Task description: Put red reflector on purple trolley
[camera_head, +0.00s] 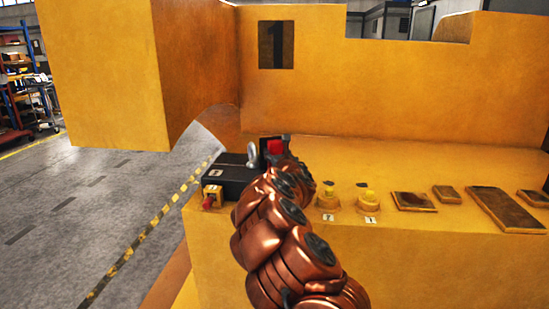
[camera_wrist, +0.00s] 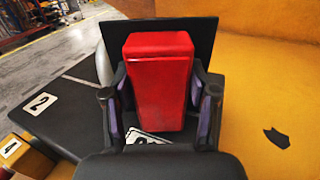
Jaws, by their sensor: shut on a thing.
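The red reflector (camera_wrist: 160,75) is a red block standing upright between the two fingers of my gripper (camera_wrist: 162,100) in the wrist view. The fingers, with purplish pads, are shut on its sides. A black plate (camera_wrist: 205,40) stands right behind it, and a white label shows at its foot. Whether its base touches the dark surface under it I cannot tell. In the head view the red reflector (camera_head: 275,147) shows small beyond my copper-coloured arm, which hides most of my gripper. No purple trolley can be made out in either view.
A black box (camera_head: 232,178) and a small yellow box with a red knob (camera_head: 211,197) sit left on the yellow casting ledge (camera_head: 440,245). Yellow knobs (camera_head: 329,197) and flat plates (camera_head: 495,208) lie to the right. A tall yellow wall (camera_head: 400,95) rises behind. Grey floor is open at left.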

